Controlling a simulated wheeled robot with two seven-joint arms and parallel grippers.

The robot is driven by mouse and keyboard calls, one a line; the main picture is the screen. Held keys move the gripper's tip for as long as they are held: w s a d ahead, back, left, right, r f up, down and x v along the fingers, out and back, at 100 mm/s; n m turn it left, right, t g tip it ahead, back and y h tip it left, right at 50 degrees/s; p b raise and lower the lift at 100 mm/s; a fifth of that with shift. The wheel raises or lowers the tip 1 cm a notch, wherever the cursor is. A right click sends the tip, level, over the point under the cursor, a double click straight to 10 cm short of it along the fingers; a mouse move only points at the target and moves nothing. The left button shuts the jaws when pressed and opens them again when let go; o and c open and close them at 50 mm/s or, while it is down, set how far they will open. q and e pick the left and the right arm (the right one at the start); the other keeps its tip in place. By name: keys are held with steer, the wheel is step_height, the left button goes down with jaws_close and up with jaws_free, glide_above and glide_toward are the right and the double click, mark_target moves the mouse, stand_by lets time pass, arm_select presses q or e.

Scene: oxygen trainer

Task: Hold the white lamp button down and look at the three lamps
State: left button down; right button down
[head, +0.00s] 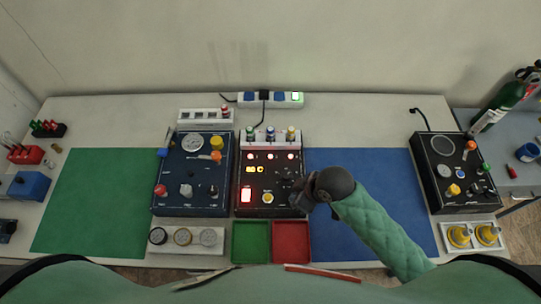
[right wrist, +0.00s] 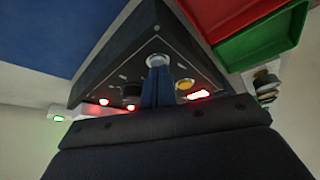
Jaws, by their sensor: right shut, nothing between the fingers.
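The dark middle panel (head: 240,178) stands at the table's centre. Its three lamps, left (head: 249,156), middle (head: 270,156) and right (head: 291,156), all glow red in the head view. My right gripper (head: 299,194) is shut and empty over the panel's right front part. In the right wrist view its closed fingertips (right wrist: 157,66) are at the white lamp button (right wrist: 158,58) and overlap it. I cannot tell how far the button is pressed; in the head view the gripper hides it. My left gripper is not in view.
A green tray (head: 250,242) and a red tray (head: 291,242) lie in front. A blue panel (head: 178,170) stands left, a black one (head: 430,180) right.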

steer(key=shift+r+p, duration=0.45)
steer(key=shift+r, duration=3)
